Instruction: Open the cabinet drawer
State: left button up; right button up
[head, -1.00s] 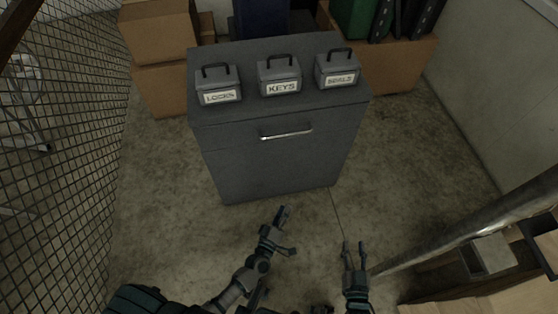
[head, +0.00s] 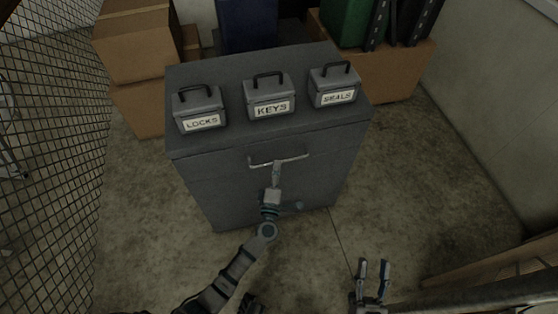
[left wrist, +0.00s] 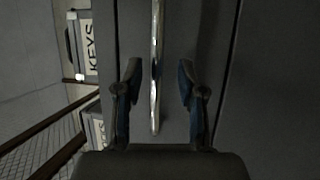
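A grey cabinet (head: 200,185) stands ahead, with a drawer at its top front that looks closed. The drawer's silver bar handle (head: 293,159) runs across the front. It also shows in the left wrist view as an upright shiny bar (left wrist: 156,60). My left gripper (head: 276,170) is at the handle in the head view. In the left wrist view its two fingers (left wrist: 158,85) are apart, one on each side of the bar, with gaps to both. My right gripper (head: 373,268) is open and empty, low at the right, away from the cabinet.
Three grey boxes labelled LOCKS (head: 198,108), KEYS (head: 268,96) and SEALS (head: 333,86) stand on the cabinet top. Cardboard boxes (head: 139,50) are behind. A wire mesh (head: 50,120) is at the left. The floor before the cabinet is open.

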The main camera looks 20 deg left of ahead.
pick_arm(q)
jog(key=shift+d+x, duration=0.2)
jog(key=shift+x, duration=0.9)
jog(key=shift+w+d+r, duration=0.15)
jog(key=shift+w, duration=0.3)
jog(key=shift+a, duration=0.25)
grip_shut()
